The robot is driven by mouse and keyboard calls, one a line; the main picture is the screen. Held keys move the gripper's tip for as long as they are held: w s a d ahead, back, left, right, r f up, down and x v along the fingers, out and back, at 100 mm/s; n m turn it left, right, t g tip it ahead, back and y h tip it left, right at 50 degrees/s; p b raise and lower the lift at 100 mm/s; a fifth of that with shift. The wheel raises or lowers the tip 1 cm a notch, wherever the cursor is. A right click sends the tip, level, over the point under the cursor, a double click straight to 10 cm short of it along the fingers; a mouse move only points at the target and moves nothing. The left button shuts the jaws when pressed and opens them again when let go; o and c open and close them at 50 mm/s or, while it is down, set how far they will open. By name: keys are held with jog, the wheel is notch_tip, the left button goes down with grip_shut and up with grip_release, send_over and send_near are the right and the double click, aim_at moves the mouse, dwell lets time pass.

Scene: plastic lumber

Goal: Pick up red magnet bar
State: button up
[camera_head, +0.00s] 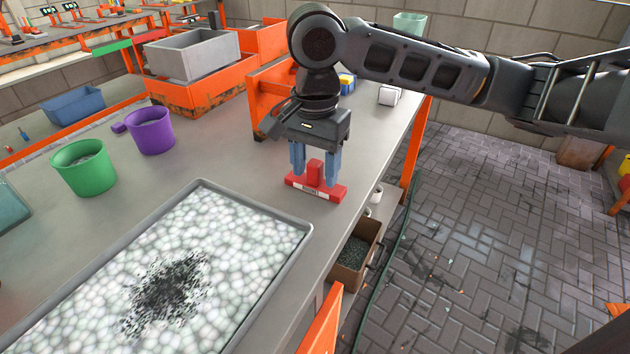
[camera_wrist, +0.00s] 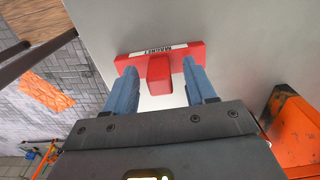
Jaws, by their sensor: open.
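The red magnet bar (camera_head: 325,191) lies on the grey workbench near its right edge. It has a white label strip along one side and a raised red block as a handle. In the wrist view, the bar (camera_wrist: 190,58) and its upright handle (camera_wrist: 159,75) are in plain sight. My gripper (camera_head: 314,178) points down above the bar with its blue fingers apart. In the wrist view, my gripper (camera_wrist: 163,84) has one finger on each side of the handle, with a gap on both sides. Whether the fingertips touch the bar's base cannot be told.
A tray (camera_head: 205,184) of pale granules with dark specks lies at the front. A green cup (camera_head: 83,170) and a purple cup (camera_head: 151,131) stand at left. The bench drops off at right.

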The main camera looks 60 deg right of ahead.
aim_at(315, 162)
jog(key=shift+c, duration=0.4)
grip_shut()
jog(key=shift+r, duration=0.1)
jog(key=shift+r, duration=0.4)
notch_tip(315, 162, up, 4)
jog(key=shift+f+p, duration=0.2)
jog(key=shift+p, duration=0.3)
jog(key=s+d+r, duration=0.6)
jog(key=s, duration=0.4)
jog(key=shift+r+p, duration=0.25)
jog(key=shift+p, duration=0.15)
